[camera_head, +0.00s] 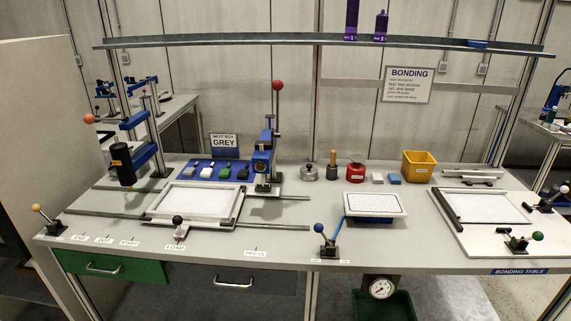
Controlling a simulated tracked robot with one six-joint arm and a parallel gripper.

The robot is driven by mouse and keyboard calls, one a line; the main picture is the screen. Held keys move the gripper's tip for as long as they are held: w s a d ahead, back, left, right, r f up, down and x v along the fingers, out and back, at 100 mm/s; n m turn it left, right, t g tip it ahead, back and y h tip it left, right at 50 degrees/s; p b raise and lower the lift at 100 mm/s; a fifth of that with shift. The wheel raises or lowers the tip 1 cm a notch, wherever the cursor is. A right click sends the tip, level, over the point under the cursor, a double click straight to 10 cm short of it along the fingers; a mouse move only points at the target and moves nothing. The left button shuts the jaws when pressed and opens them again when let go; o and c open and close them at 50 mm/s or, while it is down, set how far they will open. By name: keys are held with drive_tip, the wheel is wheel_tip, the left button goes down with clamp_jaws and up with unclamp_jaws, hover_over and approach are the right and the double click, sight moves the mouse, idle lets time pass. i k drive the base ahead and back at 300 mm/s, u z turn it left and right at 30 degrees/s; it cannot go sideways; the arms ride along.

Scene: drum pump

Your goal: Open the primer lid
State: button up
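No thing in view has a label I can read as primer. A red can (355,171) with a small unreadable label and a dark knob on top stands at the back of the bench, right of centre. A small silver pot (309,173) with a knobbed top stands to its left. A white dotted plate (375,204) lies on a blue tray (375,220) nearer the front, beside a blue-knobbed lever (328,246). I cannot tell which of these has the primer lid. My gripper is not in view.
The grey bench (280,236) carries a blue press (264,160), a black-headed blue fixture (122,163), a white framed panel (196,201) and a yellow bin (419,166). A large white board (490,208) is at right. A shelf (250,38) crosses above.

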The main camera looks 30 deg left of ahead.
sight(308, 170)
drive_tip(key=u, duration=0.4)
drive_tip(key=i, duration=0.65)
drive_tip(key=u, duration=0.5)
drive_tip(key=i, duration=0.55)
drive_tip(key=u, duration=0.25)
